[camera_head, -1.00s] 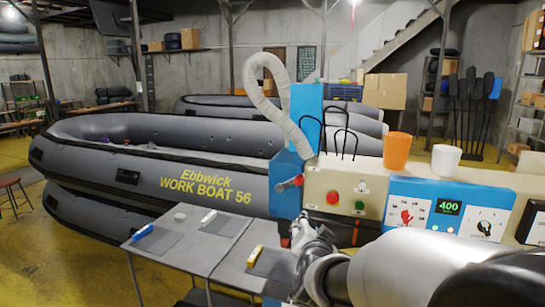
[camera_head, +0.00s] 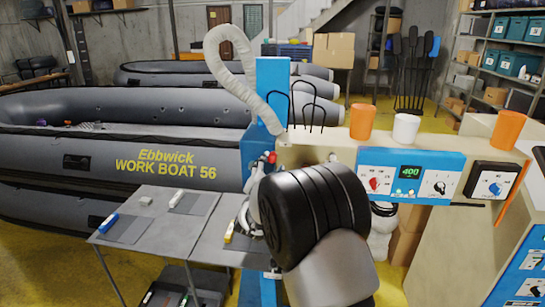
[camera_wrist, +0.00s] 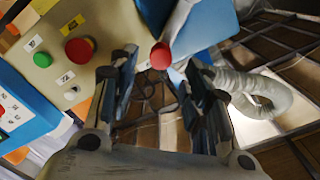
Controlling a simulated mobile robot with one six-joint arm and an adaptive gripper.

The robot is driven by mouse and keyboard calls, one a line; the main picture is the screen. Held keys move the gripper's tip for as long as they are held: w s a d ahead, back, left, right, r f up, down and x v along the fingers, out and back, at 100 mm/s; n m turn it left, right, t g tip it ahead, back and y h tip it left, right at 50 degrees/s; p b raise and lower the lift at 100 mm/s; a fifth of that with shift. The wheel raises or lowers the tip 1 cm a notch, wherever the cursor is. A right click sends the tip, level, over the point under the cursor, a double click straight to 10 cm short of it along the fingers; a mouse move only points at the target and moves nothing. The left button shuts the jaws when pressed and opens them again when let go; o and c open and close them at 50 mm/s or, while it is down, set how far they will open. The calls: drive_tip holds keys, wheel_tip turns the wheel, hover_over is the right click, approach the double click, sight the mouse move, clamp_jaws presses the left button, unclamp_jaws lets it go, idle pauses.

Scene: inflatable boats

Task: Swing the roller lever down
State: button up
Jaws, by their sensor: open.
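The roller lever's red knob (camera_head: 271,157) shows beside the blue post of the welding machine, just above my arm. In the wrist view the round red knob (camera_wrist: 160,56) appears between the tips of my gripper (camera_wrist: 162,72). The fingers are spread, with a gap on both sides of the knob. I cannot tell how far the knob is beyond the tips. The lever's shaft is mostly hidden. In the head view my gripper (camera_head: 250,196) is partly covered by my own dark wrist.
A grey table (camera_head: 160,205) with small test pieces stands at left. A blue control panel (camera_head: 390,190) and cups, including a white cup (camera_head: 406,128), are on the machine at right. A ribbed hose (camera_head: 228,65) rises behind. In the wrist view, red and green buttons (camera_wrist: 42,60) lie left.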

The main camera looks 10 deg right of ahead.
sight(272, 159)
drive_tip(key=x, duration=0.7)
drive_tip(key=shift+f, duration=0.1)
drive_tip(key=shift+c, duration=0.3)
clamp_jaws()
